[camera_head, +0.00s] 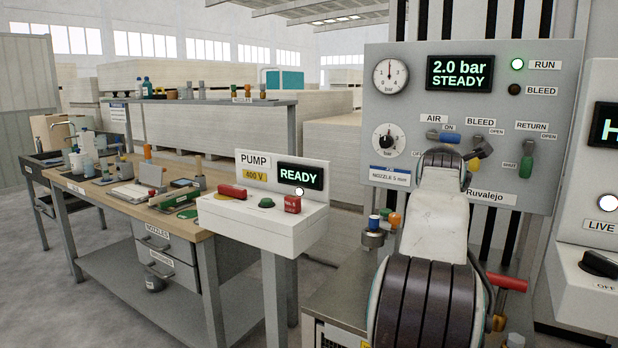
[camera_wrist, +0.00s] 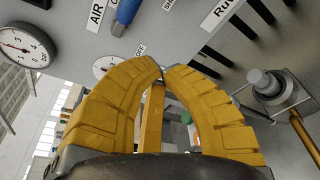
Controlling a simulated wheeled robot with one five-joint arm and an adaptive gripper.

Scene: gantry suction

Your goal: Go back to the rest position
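My gripper (camera_wrist: 161,68) has two yellow ribbed fingers, which come together at their tips in the wrist view with nothing held between them. It is in front of the lower part of the grey control panel (camera_head: 400,60). In the head view my own arm hides most of the gripper. The blue AIR lever (camera_head: 443,136) is at the panel's middle, and its handle also shows at the top of the wrist view (camera_wrist: 127,12), apart from the fingers. The green RETURN lever (camera_head: 526,165) is to the right. The BLEED lever (camera_head: 483,146) is partly beside my arm.
The display (camera_head: 460,73) reads 2.0 bar STEADY, and the green RUN lamp (camera_head: 517,64) is lit. A white pump box (camera_head: 262,222) reading READY stands left of my arm. A workbench (camera_head: 130,200) is further left. A metal fitting (camera_wrist: 272,88) is close right of the fingers.

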